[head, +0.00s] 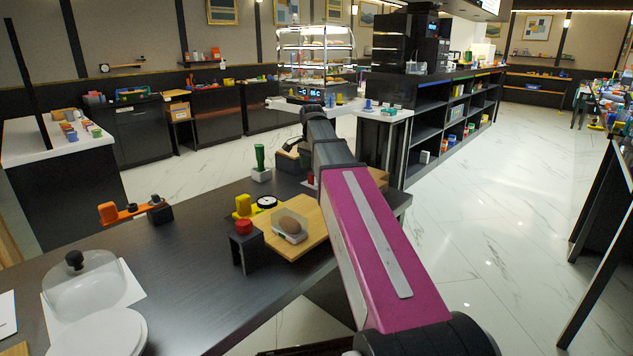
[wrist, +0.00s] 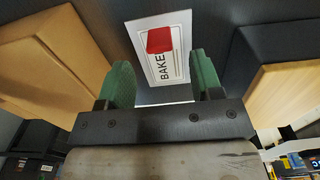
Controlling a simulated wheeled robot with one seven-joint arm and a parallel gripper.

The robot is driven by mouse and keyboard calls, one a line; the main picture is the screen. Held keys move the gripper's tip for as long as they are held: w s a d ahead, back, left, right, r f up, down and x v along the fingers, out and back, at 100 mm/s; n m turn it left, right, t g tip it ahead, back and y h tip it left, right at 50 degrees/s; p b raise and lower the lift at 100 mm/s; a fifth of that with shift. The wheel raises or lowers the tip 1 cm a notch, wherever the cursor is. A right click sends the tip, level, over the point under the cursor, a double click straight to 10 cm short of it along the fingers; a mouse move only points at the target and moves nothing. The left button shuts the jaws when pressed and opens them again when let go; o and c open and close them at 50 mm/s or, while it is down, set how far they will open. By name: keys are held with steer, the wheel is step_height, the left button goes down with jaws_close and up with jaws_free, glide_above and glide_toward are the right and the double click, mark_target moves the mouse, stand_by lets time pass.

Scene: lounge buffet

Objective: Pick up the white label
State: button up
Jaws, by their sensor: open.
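The white label (wrist: 172,75) shows in the wrist view, printed "BAKE" with a red patch on it. It lies on a dark surface, ahead of and between my gripper's fingers. My gripper (wrist: 163,78) has two green fingers, spread apart with nothing held between them. The label looks slightly tilted relative to the fingers. I cannot tell how far the fingertips are above it. In the head view my arm reaches over the dark table to its far end, and I cannot make out the label there.
In the wrist view a tan box (wrist: 45,60) stands left and a light wooden block (wrist: 285,92) right, close to the fingers. On the dark table (head: 190,255), a wooden board (head: 262,222), a red-topped black block (head: 245,250) and a green-handled item (head: 260,160) stand near my arm.

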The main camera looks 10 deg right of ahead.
mark_target(311, 184)
step_height(311, 184, down, 5)
steer(key=shift+s+a, duration=0.15)
steer(key=c, duration=0.9)
